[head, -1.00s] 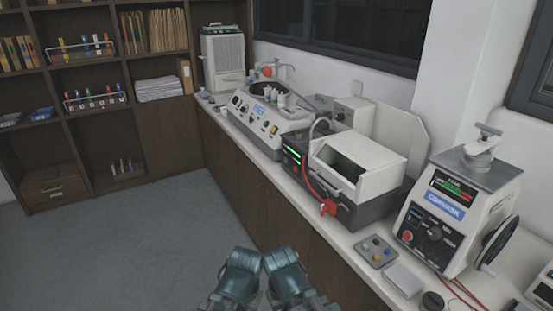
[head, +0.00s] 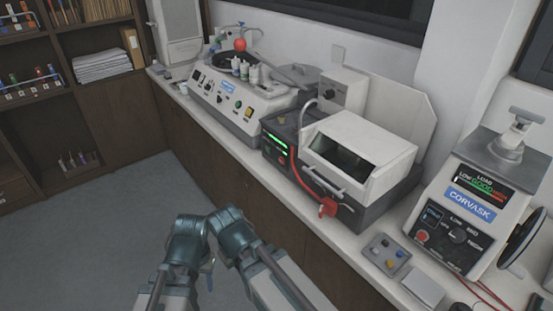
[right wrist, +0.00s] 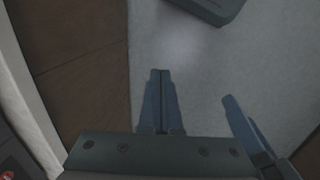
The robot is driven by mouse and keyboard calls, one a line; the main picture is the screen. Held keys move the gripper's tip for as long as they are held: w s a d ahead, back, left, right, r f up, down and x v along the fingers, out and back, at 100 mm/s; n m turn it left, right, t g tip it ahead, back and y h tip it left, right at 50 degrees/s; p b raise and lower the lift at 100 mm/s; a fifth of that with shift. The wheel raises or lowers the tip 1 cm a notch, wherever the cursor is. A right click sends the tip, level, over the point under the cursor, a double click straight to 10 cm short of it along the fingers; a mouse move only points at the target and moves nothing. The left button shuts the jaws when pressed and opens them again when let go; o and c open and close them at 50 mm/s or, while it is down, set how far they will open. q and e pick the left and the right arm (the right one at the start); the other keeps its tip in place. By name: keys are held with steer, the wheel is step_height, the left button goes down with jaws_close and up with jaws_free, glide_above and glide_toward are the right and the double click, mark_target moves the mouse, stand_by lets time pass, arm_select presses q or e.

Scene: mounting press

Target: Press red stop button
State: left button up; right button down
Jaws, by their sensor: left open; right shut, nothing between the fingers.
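A red round button (head: 422,236) is on the dark front panel of the white CORVASK machine (head: 445,200), at the right of the head view. My left gripper (head: 211,272) shows only as a small bluish part, low between my two arms and well left of the machine. It is open and touches nothing that I can see. My right gripper is hidden in the head view. In the right wrist view my right gripper (right wrist: 162,100) is shut and empty, above the floor. The red button is apart from both grippers.
A small grey box with coloured knobs (head: 385,254) and a white block (head: 423,288) lie on the counter before the machine. A white lidded unit (head: 372,150) with a red hose stands to its left. Floor (head: 70,255) is clear at left.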

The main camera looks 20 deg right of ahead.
mark_target(281, 161)
steer(key=w+d+f+m+t+h+b, duration=0.1)
steer(key=w+d+t+b, duration=0.15)
steer(key=w, duration=0.35)
steer(key=w+d+f+t+h+b, duration=0.1)
steer(key=w+d+t+h+b, duration=0.15)
steer(key=w, duration=0.25)
steer(key=w+d+f+m+t+h+b, duration=0.1)
steer(key=w+d+f+b, duration=0.1)
steer(key=w+d+b, duration=0.3)
steer(key=w+r+n+t+b, duration=0.1)
steer(key=w+r+t+b, duration=0.1)
steer(key=w, duration=0.3)
steer(key=w+d+r+n+t+h+b, duration=0.1)
steer(key=w+r+t+b, duration=0.1)
steer(key=w, duration=0.4)
steer(key=w+r+n+t+b, duration=0.1)
steer(key=w+r+t+b, duration=0.2)
steer(key=w+t, duration=0.3)
steer(key=shift+d, duration=0.35)
steer(key=shift+w+d, duration=0.1)
steer(key=shift+w+d, duration=0.5)
steer(key=shift+d, duration=0.85)
steer(key=shift+w+d, duration=0.45)
steer(key=shift+d, duration=0.9)
steer(key=shift+w+d, duration=0.5)
steer(key=shift+d, duration=0.85)
steer(key=shift+d, duration=0.1)
